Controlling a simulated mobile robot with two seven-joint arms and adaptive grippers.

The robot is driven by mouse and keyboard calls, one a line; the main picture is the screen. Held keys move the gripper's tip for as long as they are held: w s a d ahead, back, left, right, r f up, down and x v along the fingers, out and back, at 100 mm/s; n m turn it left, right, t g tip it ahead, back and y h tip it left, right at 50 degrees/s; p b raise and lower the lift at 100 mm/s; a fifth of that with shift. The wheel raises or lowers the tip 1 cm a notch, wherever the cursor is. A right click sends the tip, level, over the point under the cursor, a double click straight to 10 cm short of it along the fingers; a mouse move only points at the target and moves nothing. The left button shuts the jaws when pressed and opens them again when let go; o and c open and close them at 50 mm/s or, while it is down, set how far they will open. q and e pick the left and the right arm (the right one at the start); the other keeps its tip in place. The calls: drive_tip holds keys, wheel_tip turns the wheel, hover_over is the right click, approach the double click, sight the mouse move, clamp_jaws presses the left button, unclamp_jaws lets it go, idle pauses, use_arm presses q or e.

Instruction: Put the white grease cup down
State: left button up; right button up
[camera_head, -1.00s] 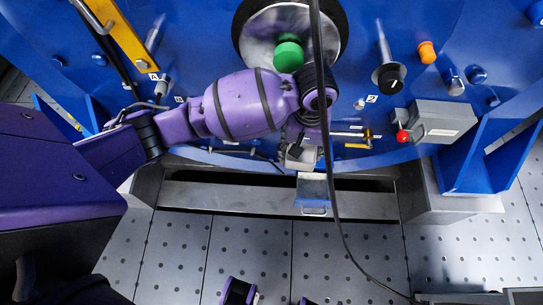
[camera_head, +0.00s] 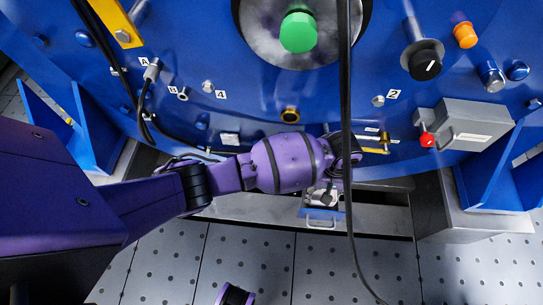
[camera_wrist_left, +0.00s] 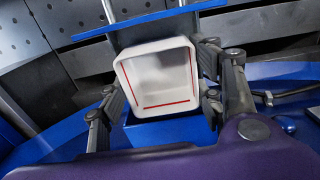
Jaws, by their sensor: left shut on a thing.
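The white grease cup (camera_wrist_left: 158,78) is a square, open-topped white cup with a thin red line inside. In the left wrist view it sits between the fingers of my left gripper (camera_wrist_left: 162,88), which is shut on it. In the head view my left gripper (camera_head: 322,196) is low in front of the blue panel, over a small blue tray (camera_head: 338,213) with a metal handle. The blue tray also shows behind and below the cup in the left wrist view (camera_wrist_left: 172,132). I cannot tell whether the cup touches the tray.
A black cable (camera_head: 345,130) hangs across the head view beside my left gripper. A grey box (camera_head: 470,125) with a red knob (camera_head: 427,139) is to the right on the blue panel (camera_head: 205,60). The perforated floor (camera_head: 250,250) in front is mostly clear.

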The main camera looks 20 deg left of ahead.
sight(322, 193)
use_arm(q)
wheel_tip(322, 193, down, 3)
drive_tip(key=shift+w+r+b, duration=0.1)
drive_tip(key=shift+w+b, duration=0.05)
drive_tip(key=shift+b, duration=0.3)
drive_tip(key=shift+r, duration=0.1)
drive_tip(key=o, duration=1.1)
drive_tip(key=shift+f, duration=0.2)
drive_tip(key=shift+o, duration=0.2)
